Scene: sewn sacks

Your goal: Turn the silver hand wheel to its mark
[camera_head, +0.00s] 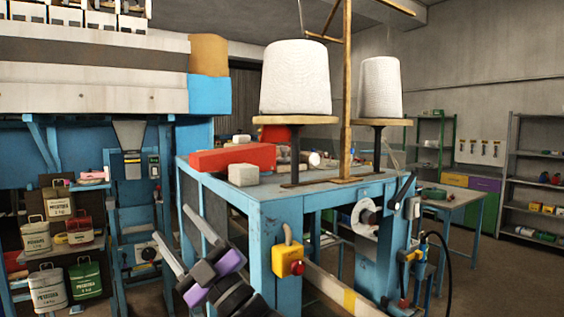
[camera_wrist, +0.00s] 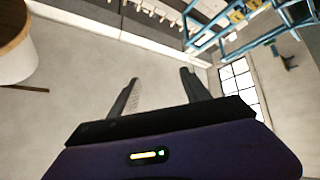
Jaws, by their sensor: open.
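A silvery-white round wheel with a dark centre (camera_head: 366,217), which looks like the hand wheel, is on the right front side of the blue machine frame. It is seen at an angle, and I cannot make out its mark. My gripper (camera_head: 171,222) is at the lower left of the head view, in front of the machine, well left of the wheel and apart from it. Its two grey fingers are spread with nothing between them. In the wrist view my gripper (camera_wrist: 158,76) points toward bare wall and ceiling, and no wheel shows there.
The blue machine frame (camera_head: 283,215) carries white thread cones (camera_head: 297,78) and a red block (camera_head: 232,158). A yellow box with a red button (camera_head: 289,262) sticks out from its near leg. Shelves with tins (camera_head: 48,289) stand left. A side table (camera_head: 455,197) stands right.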

